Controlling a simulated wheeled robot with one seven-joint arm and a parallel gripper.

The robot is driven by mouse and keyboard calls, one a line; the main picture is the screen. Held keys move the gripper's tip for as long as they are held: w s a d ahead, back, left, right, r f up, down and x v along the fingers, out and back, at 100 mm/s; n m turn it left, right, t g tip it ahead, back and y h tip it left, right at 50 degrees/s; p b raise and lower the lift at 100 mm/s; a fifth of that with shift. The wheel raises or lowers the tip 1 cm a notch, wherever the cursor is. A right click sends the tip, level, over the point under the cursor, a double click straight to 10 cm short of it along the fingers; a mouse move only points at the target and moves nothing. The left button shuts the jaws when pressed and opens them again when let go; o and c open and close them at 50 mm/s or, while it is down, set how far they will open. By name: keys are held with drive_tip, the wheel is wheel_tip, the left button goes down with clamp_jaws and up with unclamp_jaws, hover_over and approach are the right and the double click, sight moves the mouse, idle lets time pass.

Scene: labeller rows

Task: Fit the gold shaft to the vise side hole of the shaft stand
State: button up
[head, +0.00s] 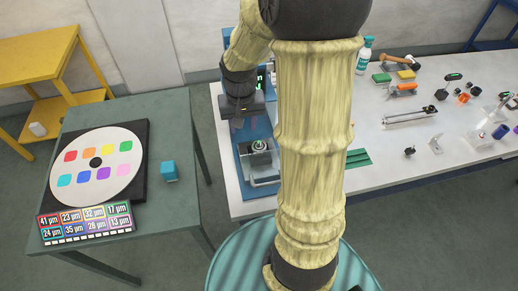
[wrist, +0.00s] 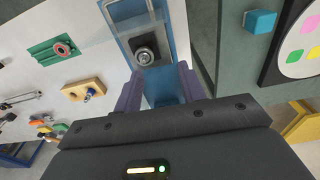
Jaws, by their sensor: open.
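My gripper (wrist: 160,92) is open, its two purple fingers apart with nothing seen between them. In the head view my gripper (head: 240,118) hangs over the blue machine at the table's left end. A yellow block (wrist: 74,90) lies left of the fingers in the wrist view, with a small dark and blue part at it; it may be the shaft stand. In the head view my arm hides that spot. A long grey metal tool (head: 410,117) on the white table may be the vise. I cannot make out the gold shaft or the stand's holes.
The blue machine (wrist: 124,28) with a round metal chuck (wrist: 145,56) is close to my fingers. A green holder (wrist: 42,53) with a ring stands beside it. Several small tools crowd the white table's right part. A green side table (head: 180,205) carries a colour disc and a blue cube.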

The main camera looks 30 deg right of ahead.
drive_tip(key=w+d+m+g, duration=0.1)
drive_tip(key=w+d+m, duration=0.2)
drive_tip(key=d, duration=0.4)
drive_tip(key=shift+w+d+f, duration=0.35)
drive_tip(key=shift+w+f, duration=0.05)
drive_tip(key=shift+w, duration=0.4)
wheel_tip(320, 180, down, 12)
drive_tip(key=p, duration=0.2)
drive_tip(key=shift+f+p, duration=0.15)
drive_tip(key=shift+p, duration=0.2)
